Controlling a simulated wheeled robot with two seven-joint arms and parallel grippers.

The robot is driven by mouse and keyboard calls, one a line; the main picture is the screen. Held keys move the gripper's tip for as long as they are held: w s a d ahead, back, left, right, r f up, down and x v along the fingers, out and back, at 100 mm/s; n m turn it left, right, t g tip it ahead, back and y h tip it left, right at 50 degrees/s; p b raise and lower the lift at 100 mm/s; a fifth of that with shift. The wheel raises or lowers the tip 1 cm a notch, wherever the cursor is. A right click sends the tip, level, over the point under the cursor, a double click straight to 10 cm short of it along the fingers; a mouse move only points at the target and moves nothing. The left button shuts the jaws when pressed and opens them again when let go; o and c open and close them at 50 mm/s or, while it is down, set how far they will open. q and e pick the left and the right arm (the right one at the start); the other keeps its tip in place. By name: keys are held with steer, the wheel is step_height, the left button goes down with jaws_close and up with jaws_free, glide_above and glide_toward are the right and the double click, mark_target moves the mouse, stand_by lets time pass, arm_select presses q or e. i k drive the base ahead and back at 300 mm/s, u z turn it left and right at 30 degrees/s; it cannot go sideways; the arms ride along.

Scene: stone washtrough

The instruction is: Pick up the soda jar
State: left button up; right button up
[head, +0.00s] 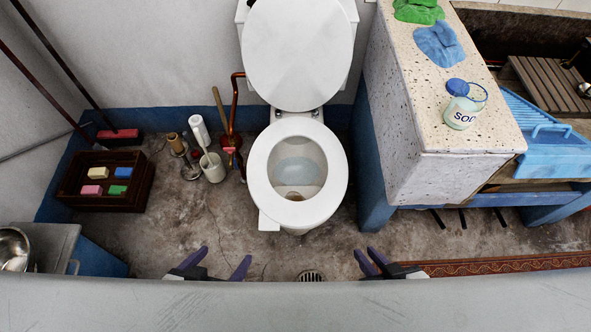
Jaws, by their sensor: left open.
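The soda jar (462,108) is a small whitish jar with a blue lid and dark lettering. It stands upright near the front right part of a speckled stone counter (428,88). My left gripper (219,258) is at the bottom of the head view, left of centre, with its two dark purple fingers spread and nothing between them. My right gripper (368,254) is at the bottom, right of centre, with its fingers apart and empty. Both grippers are well below and to the left of the jar in the picture.
A white toilet (257,180) with its lid raised stands left of the counter. Green (419,11) and blue (439,42) cloths lie behind the jar. A blue washboard-like tray (556,150) is right of the counter. A dark crate (134,194) holds several soap bars at left.

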mark_target(467, 105)
steer(key=u, duration=0.9)
steer(key=i, duration=0.4)
steer(key=z, duration=2.1)
steer(key=i, duration=0.2)
steer(key=u, duration=0.1)
